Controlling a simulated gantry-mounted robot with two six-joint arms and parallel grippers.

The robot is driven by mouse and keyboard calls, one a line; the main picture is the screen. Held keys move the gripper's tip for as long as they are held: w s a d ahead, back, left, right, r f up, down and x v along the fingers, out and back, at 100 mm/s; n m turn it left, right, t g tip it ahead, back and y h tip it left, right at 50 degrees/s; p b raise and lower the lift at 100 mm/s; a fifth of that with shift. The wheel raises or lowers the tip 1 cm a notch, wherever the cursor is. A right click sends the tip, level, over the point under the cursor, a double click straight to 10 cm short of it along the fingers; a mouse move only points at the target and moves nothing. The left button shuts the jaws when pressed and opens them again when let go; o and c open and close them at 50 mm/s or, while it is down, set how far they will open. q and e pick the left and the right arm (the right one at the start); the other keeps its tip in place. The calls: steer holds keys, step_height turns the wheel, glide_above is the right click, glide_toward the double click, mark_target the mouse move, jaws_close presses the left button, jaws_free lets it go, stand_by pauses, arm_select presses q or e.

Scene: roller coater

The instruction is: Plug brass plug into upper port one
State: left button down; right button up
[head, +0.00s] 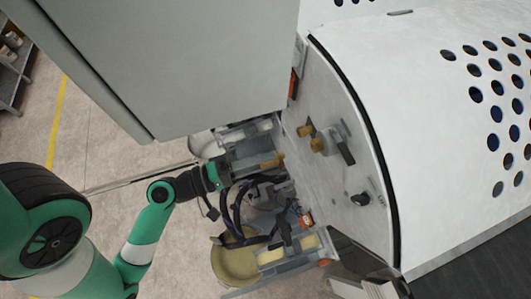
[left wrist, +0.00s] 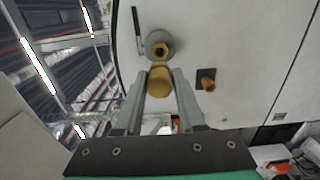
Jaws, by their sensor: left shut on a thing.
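My left gripper (head: 258,162) is shut on the brass plug (head: 272,160), which points toward the white machine panel (head: 338,185). In the left wrist view the plug (left wrist: 160,84) sits between the two grey fingers (left wrist: 161,98). In the head view the plug is apart from the panel, left of the brass port with a valve handle (head: 318,144). A second brass fitting (left wrist: 208,84) is to the right on a dark square. No label marks upper port one. My right gripper is not seen.
A black handle (left wrist: 138,28) stands beside the port. A grey cabinet (head: 190,60) overhangs my left arm. Dark hoses (head: 236,205) and a tan round basin (head: 236,262) lie below the gripper. A black knob (head: 360,199) juts from the lower panel.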

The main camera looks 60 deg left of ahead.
mark_target(282, 155)
arm_select(q)
steer(key=shift+w+d+r+p, duration=0.1)
steer(key=shift+w+d+p, duration=0.1)
steer(key=shift+w+p, duration=0.75)
steer(key=shift+w+d+r+p, duration=0.15)
steer(key=shift+w+p, duration=0.2)
steer(key=shift+w, duration=1.05)
steer(key=shift+w+d+f, duration=0.1)
steer(key=shift+w+f, duration=0.15)
steer(key=shift+w, duration=0.55)
steer(key=shift+w+d+p, duration=0.15)
steer(key=shift+w+p, duration=0.65)
steer(key=shift+w, duration=0.5)
steer(key=shift+c, duration=2.1)
jaws_free()
